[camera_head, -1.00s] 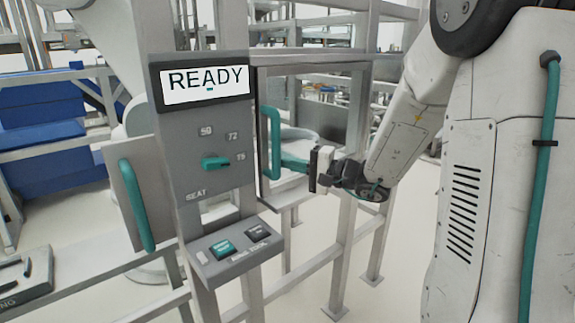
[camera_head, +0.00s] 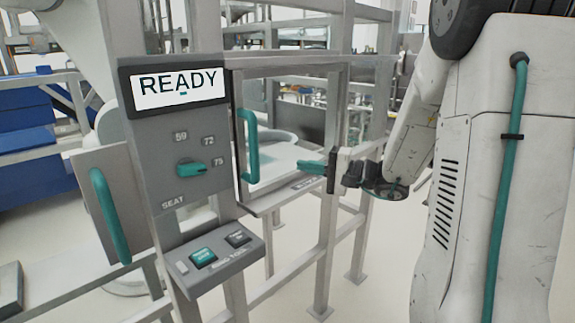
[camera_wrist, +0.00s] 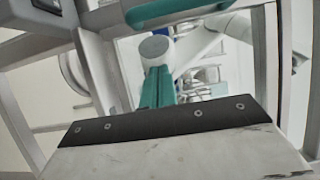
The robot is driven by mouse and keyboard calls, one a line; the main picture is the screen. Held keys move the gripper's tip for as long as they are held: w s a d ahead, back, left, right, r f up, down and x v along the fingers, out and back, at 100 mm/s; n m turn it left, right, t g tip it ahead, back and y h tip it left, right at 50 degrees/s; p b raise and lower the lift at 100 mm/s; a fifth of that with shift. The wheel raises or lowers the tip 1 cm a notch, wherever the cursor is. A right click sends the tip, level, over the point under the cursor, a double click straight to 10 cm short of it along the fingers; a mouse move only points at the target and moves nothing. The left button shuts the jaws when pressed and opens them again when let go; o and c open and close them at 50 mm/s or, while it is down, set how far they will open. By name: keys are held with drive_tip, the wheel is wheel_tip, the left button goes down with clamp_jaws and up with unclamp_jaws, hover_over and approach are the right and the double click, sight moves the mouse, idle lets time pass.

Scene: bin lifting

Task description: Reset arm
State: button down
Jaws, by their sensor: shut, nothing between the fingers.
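My gripper (camera_head: 316,168) is at the right of the control panel in the head view, its teal fingers together and empty. The fingers point left toward the teal door handle (camera_head: 248,145), with a gap between them. In the wrist view the shut teal fingers (camera_wrist: 158,88) reach out from a dark plate, and a teal bar shows above them. My arm comes in from the upper right, bent at the wrist.
The grey panel (camera_head: 176,145) has a READY screen (camera_head: 178,87), a teal selector knob (camera_head: 192,168) and a lower button box (camera_head: 214,255). Another teal handle (camera_head: 110,215) is at the left. Metal frame posts (camera_head: 326,250) stand close under my gripper. Pale floor is open between the frame and my body.

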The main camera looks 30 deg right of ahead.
drive_tip(key=shift+v, duration=1.2)
drive_tip(key=s+a+f+n+g+h, duration=0.1)
drive_tip(key=s+a+f+n+g, duration=0.15)
drive_tip(key=s+a+g, duration=0.45)
drive_tip(key=s+a+f+n+g+h, duration=0.1)
drive_tip(key=s+a+f+g, duration=0.2)
drive_tip(key=s+a+g, duration=0.4)
drive_tip(key=s+r+n+h, duration=0.2)
drive_tip(key=s+n+h, duration=0.1)
drive_tip(key=s, duration=0.3)
drive_tip(key=s+r+n+t+h, duration=0.1)
drive_tip(key=s+r+n+h, duration=0.1)
drive_tip(key=s+n+h, duration=0.2)
drive_tip(key=s+h, duration=0.2)
drive_tip(key=shift+s+a+r, duration=0.25)
drive_tip(key=shift+a+r, duration=0.1)
drive_tip(key=shift+r, duration=0.05)
